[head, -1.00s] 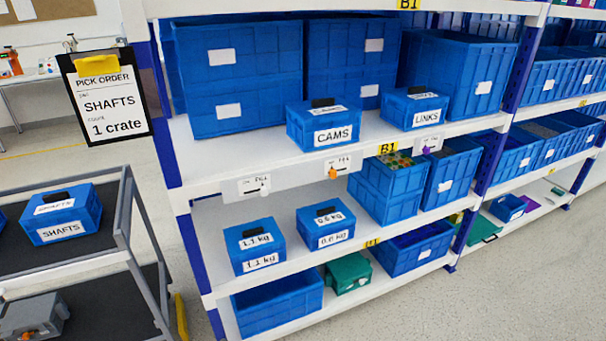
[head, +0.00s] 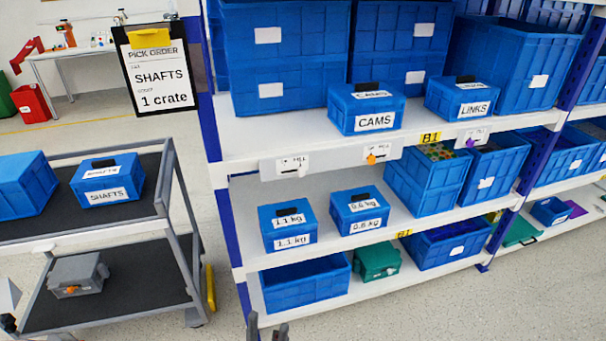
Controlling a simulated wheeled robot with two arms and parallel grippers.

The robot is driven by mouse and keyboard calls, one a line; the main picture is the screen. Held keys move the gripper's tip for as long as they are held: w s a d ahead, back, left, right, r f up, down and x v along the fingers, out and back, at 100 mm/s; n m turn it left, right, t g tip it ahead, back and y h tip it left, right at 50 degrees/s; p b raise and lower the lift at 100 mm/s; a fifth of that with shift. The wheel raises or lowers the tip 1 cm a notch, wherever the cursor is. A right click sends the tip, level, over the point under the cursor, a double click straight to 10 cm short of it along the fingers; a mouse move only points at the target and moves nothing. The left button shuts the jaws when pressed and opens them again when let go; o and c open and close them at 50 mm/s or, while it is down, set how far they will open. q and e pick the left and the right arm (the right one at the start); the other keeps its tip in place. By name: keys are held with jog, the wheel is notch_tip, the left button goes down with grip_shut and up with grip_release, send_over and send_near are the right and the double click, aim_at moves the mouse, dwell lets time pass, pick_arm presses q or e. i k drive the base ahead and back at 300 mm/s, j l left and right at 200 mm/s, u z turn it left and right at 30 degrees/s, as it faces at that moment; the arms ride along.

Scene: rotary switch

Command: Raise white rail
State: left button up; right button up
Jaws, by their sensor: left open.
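Three white switch plates hang along the front edge of the upper shelf in the head view. The left plate (head: 293,166) bears a short printed label, partly legible as "MILL", and small dark and white details too small to tell apart. The middle plate has an orange knob (head: 371,158). The right plate has a purple knob (head: 469,142). My left gripper (head: 267,333) shows only its dark fingertips at the bottom edge, apart and with nothing visible between them. It is below and well short of the plates.
Blue crates, among them the CAMS crate (head: 367,108) and the 1.1 kg crate (head: 287,228), stand on the shelves. A grey cart (head: 110,222) with blue crates and a grey box is at left. A pick order board (head: 157,75) hangs beside the rack. Floor is clear in front.

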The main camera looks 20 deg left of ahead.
aim_at(49, 244)
jog(key=u, duration=2.25)
